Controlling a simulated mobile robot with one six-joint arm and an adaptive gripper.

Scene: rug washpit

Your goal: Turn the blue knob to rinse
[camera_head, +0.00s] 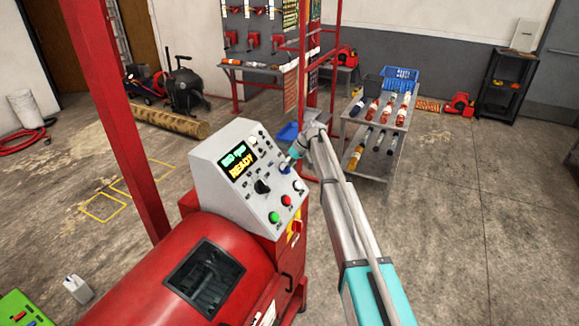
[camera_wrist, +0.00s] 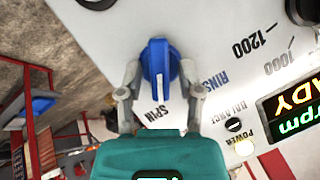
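The blue knob (camera_wrist: 157,60) is on the pale sloped control panel (camera_wrist: 220,30). Its raised bar runs up and down in the wrist view, with the lower end toward the word SPIN. The word RINSE is to the right of it. My gripper (camera_wrist: 160,72) has one finger on each side of the knob, with a small space between the fingers and the bar; firm contact does not show. In the head view, my gripper (camera_head: 291,159) is at the panel's upper right, and the knob (camera_head: 285,169) shows just below it.
The panel's display (camera_head: 238,160) reads READY. A black dial (camera_head: 262,186), a green button (camera_head: 274,217) and a red button (camera_head: 286,200) are nearby on the panel. The red machine drum (camera_head: 150,280) is in front. A cart with bottles (camera_head: 375,125) stands behind my arm.

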